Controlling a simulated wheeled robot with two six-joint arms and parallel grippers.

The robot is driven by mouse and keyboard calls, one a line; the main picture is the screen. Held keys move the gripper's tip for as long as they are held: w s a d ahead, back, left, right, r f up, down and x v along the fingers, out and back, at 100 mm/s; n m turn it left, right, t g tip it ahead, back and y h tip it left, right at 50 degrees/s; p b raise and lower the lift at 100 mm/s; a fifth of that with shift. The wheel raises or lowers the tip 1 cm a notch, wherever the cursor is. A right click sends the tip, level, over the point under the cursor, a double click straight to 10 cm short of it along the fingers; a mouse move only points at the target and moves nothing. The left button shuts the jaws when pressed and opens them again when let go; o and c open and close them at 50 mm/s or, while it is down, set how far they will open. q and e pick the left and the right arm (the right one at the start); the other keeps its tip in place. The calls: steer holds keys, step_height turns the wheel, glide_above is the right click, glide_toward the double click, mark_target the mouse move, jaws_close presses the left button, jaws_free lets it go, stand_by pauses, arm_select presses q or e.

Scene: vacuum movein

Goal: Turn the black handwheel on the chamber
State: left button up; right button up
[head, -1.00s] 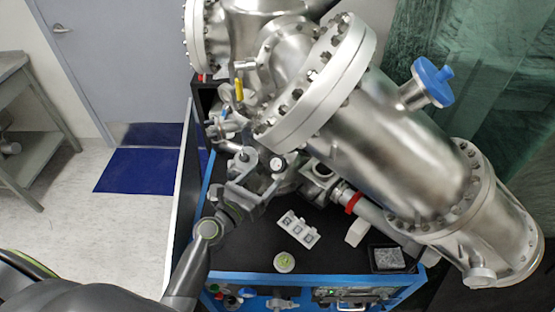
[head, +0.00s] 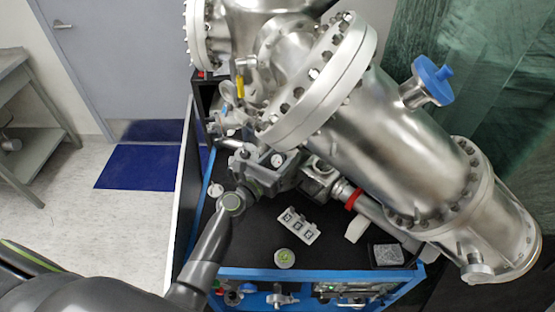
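The large silver chamber (head: 395,135) lies slantwise across the upper right, with a bolted flange (head: 320,80) near its left end. My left arm comes in from the lower left. My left gripper (head: 272,168) is below the flange, close to the metal fittings under the chamber. Its fingertips are hard to make out against the grey parts, so its opening does not show. I cannot pick out the black handwheel; it may be hidden by the gripper or the flange. My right gripper is out of view.
A grey block with printed squares (head: 298,226), a round green-topped piece (head: 284,258) and a small tray (head: 387,255) are on the black cart top (head: 335,258). A pipe with a red ring (head: 353,199) runs under the chamber. A blue-capped port (head: 433,76) sticks out above.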

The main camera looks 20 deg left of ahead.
arm_select(q)
steer(key=c, duration=0.5)
steer(key=shift+o, duration=0.2)
steer(key=shift+f, duration=0.1)
